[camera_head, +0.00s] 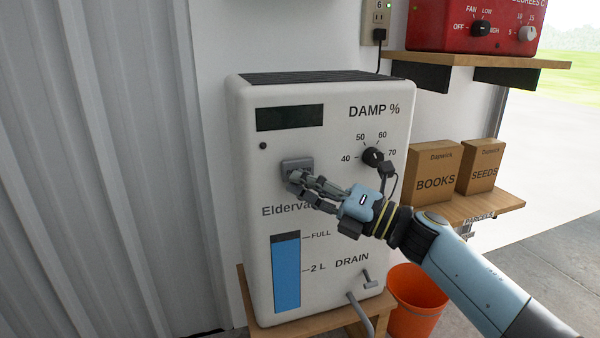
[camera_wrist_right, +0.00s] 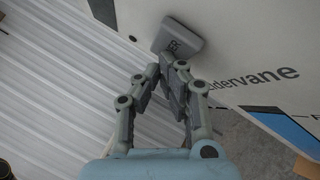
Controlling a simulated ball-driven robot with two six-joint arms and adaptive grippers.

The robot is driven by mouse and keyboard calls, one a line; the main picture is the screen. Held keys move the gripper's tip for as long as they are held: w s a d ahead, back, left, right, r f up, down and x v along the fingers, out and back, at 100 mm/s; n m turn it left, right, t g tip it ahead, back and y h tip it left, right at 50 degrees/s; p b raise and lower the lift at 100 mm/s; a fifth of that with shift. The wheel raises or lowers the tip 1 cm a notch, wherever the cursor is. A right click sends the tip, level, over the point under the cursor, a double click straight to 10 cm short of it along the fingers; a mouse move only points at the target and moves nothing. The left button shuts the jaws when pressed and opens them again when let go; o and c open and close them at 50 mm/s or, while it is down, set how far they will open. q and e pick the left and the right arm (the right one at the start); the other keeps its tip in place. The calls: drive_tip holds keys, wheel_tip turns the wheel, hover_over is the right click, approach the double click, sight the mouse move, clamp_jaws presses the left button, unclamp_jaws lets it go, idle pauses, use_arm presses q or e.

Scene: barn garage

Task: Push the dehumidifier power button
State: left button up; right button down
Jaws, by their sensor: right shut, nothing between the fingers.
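The white dehumidifier (camera_head: 335,225) stands upright on a wooden stand. Its grey power button (camera_head: 291,163) is on the front, left of the dial and under the dark display (camera_head: 290,117). My right gripper (camera_head: 293,179) is shut and empty, with its fingertips at the lower part of the button. In the right wrist view the button (camera_wrist_right: 178,38) lies just beyond the fingertips (camera_wrist_right: 168,62). I cannot tell whether they touch it or whether it is pressed in. The display looks dark and blank. My left gripper is not in view.
The damp dial (camera_head: 372,155), drain lever (camera_head: 369,279) and drain hose (camera_head: 360,315) are on the front. An orange bucket (camera_head: 417,302) stands at lower right. Boxes (camera_head: 434,172) sit on a shelf, with a red heater (camera_head: 460,30) above. A corrugated wall (camera_head: 100,170) is at left.

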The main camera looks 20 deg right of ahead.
drive_tip(key=shift+w, duration=0.1)
idle(0.4)
drive_tip(key=shift+w+r, duration=0.1)
drive_tip(key=shift+w, duration=0.25)
drive_tip(key=shift+s, duration=0.4)
drive_tip(key=s+p, duration=0.2)
drive_tip(key=s, duration=0.4)
idle(0.5)
